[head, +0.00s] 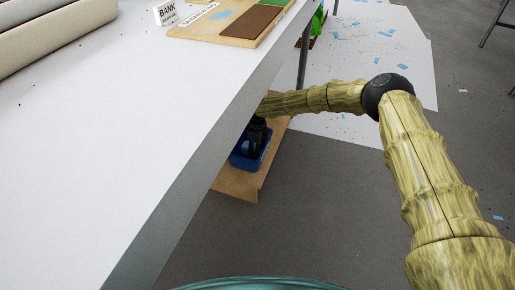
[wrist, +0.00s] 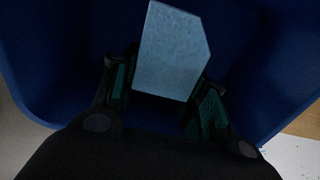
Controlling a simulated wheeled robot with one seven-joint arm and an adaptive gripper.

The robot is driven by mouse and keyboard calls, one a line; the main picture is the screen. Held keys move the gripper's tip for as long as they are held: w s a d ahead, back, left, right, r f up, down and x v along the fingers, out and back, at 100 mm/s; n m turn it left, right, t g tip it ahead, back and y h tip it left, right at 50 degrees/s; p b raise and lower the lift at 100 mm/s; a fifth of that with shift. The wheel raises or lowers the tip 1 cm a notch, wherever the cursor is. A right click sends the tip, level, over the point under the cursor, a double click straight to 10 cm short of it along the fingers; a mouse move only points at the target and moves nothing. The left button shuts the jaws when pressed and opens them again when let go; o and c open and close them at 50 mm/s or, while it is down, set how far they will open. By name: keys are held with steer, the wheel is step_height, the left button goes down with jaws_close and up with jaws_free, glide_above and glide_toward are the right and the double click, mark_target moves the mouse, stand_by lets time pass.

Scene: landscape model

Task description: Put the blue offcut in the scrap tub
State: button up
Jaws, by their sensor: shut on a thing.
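The blue offcut (wrist: 172,50) is a pale blue flat piece with angled edges. In the wrist view it stands out from between the two fingers of my gripper (wrist: 160,98), which is shut on it. The scrap tub (wrist: 50,60) is dark blue, and its inside walls surround the offcut and fingers in the wrist view. In the head view the tub (head: 238,163) sits low under the table edge, with my gripper (head: 254,148) down in its opening. The offcut is hidden in the head view. I cannot tell whether it touches the tub's floor.
The tub stands on a brown board (head: 240,190) below the white table (head: 130,120), whose edge overhangs close to my arm. A white sheet (head: 345,125) with blue scraps covers floor behind.

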steer(key=o, duration=0.7)
step_height(320, 180, up, 12)
steer(key=shift+f, duration=0.1)
stand_by(0.5)
